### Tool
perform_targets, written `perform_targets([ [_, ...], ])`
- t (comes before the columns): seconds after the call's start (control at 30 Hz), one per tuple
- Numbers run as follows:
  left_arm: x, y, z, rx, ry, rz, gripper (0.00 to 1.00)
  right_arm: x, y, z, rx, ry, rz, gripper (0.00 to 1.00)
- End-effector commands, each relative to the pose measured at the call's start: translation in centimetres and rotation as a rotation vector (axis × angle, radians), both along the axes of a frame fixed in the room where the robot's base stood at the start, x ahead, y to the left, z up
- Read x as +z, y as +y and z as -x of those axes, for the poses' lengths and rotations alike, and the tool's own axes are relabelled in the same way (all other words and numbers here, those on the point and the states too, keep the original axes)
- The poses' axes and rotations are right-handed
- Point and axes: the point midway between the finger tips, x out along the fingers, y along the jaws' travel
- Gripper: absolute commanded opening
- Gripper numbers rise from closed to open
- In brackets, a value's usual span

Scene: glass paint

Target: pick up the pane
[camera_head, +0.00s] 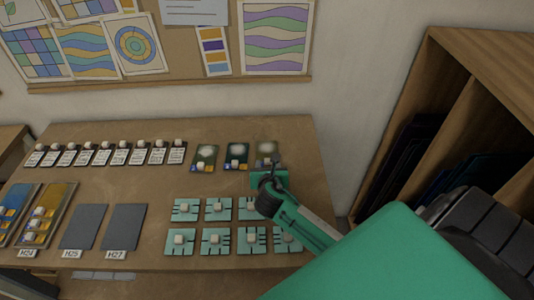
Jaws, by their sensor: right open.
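Several pale teal square panes with white knobs lie in two rows on the table, such as one at the front left (180,241) and one in the back row (186,209). I cannot tell which pane the task means. My right gripper (268,182) is open over the back right of these rows, just in front of three dark cards. It and its arm partly cover the panes at the right end. A flat green patch shows beside the fingers; I cannot tell what it is. My left gripper is not in view.
Three dark cards with pale knobs (236,157) lie behind the panes. A row of small labelled cards (104,155) is at the back left. Grey boards (84,227) lie at the left. A wooden rack (455,90) stands at the right. The table's middle is clear.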

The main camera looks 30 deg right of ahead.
Motion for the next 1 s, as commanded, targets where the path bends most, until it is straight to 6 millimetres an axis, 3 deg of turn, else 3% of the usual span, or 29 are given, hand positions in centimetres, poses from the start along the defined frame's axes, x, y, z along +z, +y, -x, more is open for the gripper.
perform_targets([
  [0.37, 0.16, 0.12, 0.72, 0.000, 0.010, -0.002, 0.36, -0.52, -0.64, -0.99, 0.000, 0.000, -0.001, 0.45],
  [0.6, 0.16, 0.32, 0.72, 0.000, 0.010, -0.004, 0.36, -0.51, -0.63, -0.98, 0.000, 0.000, 0.000, 0.02],
  [0.63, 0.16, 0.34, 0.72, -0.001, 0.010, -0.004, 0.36, -0.51, -0.63, -0.98, 0.000, 0.000, 0.000, 0.00],
  [1.0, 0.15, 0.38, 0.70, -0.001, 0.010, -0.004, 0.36, -0.06, -0.65, -1.01, 0.000, -0.002, 0.000, 0.00],
])
